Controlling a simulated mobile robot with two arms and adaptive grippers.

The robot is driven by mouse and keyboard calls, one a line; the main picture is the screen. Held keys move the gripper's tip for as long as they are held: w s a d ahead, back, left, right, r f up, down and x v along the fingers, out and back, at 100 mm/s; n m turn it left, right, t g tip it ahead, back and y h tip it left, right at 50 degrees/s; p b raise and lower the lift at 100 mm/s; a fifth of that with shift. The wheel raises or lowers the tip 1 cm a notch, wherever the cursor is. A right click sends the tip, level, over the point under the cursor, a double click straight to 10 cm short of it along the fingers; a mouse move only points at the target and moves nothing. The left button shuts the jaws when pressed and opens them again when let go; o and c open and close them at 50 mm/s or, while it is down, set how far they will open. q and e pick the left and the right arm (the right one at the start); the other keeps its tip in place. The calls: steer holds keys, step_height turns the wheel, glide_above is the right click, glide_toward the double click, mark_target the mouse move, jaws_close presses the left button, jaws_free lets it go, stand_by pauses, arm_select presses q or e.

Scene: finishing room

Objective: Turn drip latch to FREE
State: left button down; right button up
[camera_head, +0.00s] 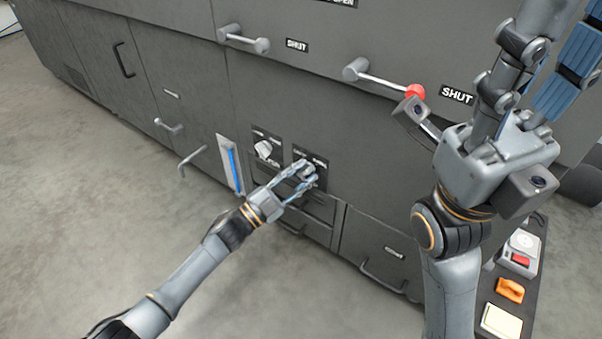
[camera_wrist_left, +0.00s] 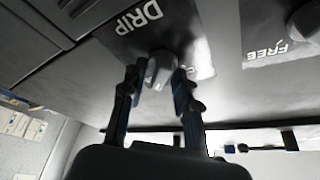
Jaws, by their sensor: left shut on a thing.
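The drip latch knob (camera_wrist_left: 160,66) is a grey knob on a dark plate marked DRIP (camera_wrist_left: 138,18); the plate appears upside down in the left wrist view. A second word on this plate is mostly hidden by the knob and a finger. My left gripper (camera_wrist_left: 157,84) has its two fingers on either side of the knob, shut on it. In the head view my left gripper (camera_head: 304,172) covers the knob on the right-hand small plate (camera_head: 318,161). My right gripper (camera_head: 535,50) is raised close to the head camera, fingers spread and empty; its tips are cut off.
A blue-striped gauge (camera_head: 230,164) and lever handles marked SHUT (camera_head: 297,45) are nearby. A side tray (camera_head: 525,310) holds an orange item (camera_head: 510,289). The floor in front is clear.

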stand_by(0.5)
arm_select(q)
steer(key=c, duration=1.4)
jaws_free()
steer(key=shift+o, duration=0.2)
steer(key=shift+a, duration=0.1)
steer(key=v, duration=1.2)
steer(key=shift+a, duration=0.1)
